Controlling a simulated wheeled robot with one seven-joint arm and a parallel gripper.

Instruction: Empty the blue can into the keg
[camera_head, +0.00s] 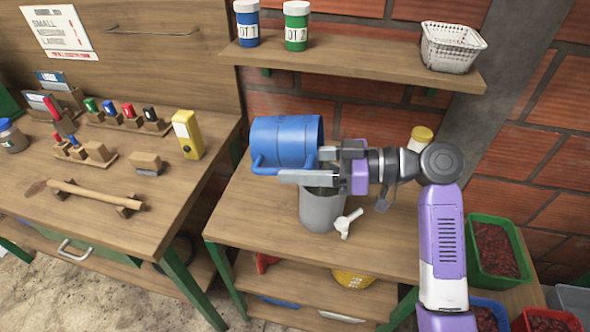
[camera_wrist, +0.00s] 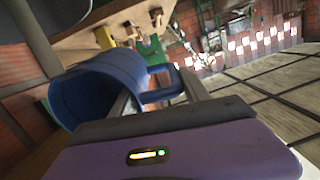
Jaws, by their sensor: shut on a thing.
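The keg (camera_head: 322,211) is a grey cylinder with a white tap (camera_head: 347,223) on the wooden bench. It stands below my gripper, which hides part of its top.
A shelf (camera_head: 350,62) above holds a blue jar (camera_head: 247,24), a green jar (camera_head: 296,26) and a white basket (camera_head: 452,47). A yellow-lidded jar (camera_head: 420,138) stands behind my arm. Red-filled crates (camera_head: 496,250) are at lower right. A cluttered workbench (camera_head: 100,212) is at left.

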